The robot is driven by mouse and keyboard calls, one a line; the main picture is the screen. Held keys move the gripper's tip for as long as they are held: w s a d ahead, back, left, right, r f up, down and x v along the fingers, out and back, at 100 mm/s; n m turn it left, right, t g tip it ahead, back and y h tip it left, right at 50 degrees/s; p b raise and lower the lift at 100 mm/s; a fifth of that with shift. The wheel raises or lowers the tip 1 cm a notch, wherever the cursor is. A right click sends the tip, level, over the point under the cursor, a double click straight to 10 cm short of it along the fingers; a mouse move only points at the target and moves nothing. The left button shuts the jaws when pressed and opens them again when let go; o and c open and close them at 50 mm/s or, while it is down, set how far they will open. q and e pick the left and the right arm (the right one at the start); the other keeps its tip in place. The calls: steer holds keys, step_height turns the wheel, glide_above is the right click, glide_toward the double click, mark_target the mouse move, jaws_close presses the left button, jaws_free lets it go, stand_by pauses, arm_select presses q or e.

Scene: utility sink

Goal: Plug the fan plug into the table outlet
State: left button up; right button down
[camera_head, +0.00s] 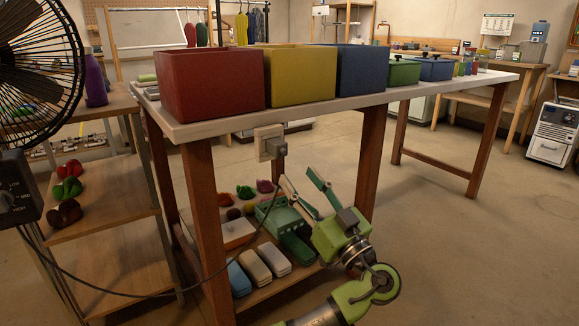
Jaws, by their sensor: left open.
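The table outlet (264,138) is a beige box under the front edge of the table. The grey fan plug (279,149) sits against the right side of the outlet and looks seated in it; the contact itself is too small to see clearly. The dark cord (150,296) hangs from the plug and runs down left to the black fan (38,62). My left gripper (297,176) is green, open and empty. Its fingers point up just below and to the right of the plug, apart from it. My right gripper is out of view.
Red (210,85), yellow (300,75) and blue (361,70) bins stand on the table (455,88). A wooden table leg (370,160) is right behind my gripper. The lower shelf holds several cases and yarn-like balls.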

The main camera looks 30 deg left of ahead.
arm_select(q)
steer(key=shift+v, duration=1.45)
